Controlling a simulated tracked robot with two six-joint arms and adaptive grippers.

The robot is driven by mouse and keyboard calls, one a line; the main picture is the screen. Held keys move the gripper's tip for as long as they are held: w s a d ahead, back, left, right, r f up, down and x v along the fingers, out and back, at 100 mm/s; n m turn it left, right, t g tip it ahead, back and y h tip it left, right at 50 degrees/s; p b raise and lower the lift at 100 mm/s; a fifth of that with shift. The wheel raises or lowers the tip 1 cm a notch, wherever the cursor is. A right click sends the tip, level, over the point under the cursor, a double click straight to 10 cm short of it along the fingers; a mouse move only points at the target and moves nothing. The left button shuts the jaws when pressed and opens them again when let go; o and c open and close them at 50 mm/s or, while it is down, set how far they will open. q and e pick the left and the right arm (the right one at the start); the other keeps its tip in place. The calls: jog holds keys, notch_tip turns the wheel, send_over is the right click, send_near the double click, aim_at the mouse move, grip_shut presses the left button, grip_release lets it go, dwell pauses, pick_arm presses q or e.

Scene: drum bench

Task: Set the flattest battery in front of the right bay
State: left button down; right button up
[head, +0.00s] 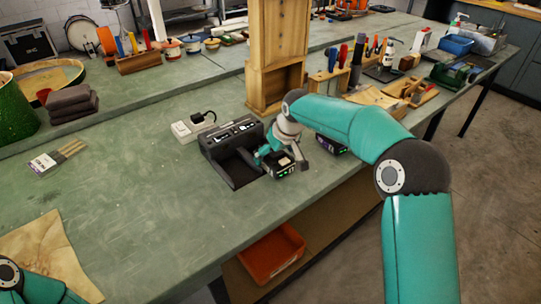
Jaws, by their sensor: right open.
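A black charger (219,146) with small displays along its back edge stands on the green bench. A dark open bay area shows at its front. A dark battery (284,169) with small green lights is by the charger's right front side. My right gripper (281,159) is open, close above and around this battery; I cannot tell whether it touches it. A second dark battery (331,146) with lights is to the right, partly hidden by my right arm. The charge levels are too small to read. My left gripper is out of view; only part of my left arm shows.
A white power socket block (190,129) with a black plug is behind the charger. A wooden stand (277,45) rises behind. A paper pack (57,158) lies at left. Tools crowd the right back.

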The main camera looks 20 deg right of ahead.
jog(key=shift+r, duration=0.1)
jog(key=shift+r, duration=0.25)
jog(key=p+v, duration=0.5)
jog(key=v, duration=0.6)
jog(key=shift+s+r, duration=0.2)
